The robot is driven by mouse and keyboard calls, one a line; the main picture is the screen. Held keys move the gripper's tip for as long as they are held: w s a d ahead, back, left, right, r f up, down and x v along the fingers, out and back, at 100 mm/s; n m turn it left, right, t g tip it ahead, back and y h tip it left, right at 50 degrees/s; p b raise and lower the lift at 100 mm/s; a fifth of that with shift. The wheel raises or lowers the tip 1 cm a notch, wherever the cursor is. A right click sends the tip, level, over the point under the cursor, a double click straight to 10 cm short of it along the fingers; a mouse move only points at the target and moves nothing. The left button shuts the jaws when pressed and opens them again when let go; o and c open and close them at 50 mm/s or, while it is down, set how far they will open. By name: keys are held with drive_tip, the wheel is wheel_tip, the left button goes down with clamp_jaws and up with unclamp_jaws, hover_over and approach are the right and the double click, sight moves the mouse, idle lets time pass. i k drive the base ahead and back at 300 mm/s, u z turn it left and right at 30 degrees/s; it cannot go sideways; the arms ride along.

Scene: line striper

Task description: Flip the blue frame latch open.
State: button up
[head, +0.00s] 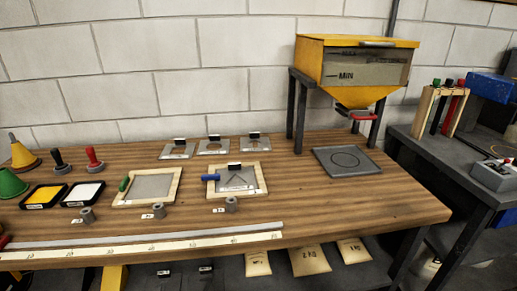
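The blue frame latch (210,178) is a short blue bar on the left side of a wooden stencil frame (256,191). It lies roughly level across the frame's left edge. Whether it is open or closed is too small to tell. The frame lies flat on the workbench and holds a grey plate (237,179) with an angular mark and a black upright tab. My gripper is not in view.
Left of it lies another frame (119,201) with a green latch (124,184). Several small grey cylinders stand along the front, before a long ruler (130,250). A yellow hopper (352,65) stands behind right, above a dark square plate (347,161).

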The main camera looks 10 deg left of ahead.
sight(216, 177)
drive_tip(key=z, duration=1.45)
drive_tip(key=k, duration=0.95)
drive_tip(key=u, duration=2.1)
drive_tip(key=i, duration=1.3)
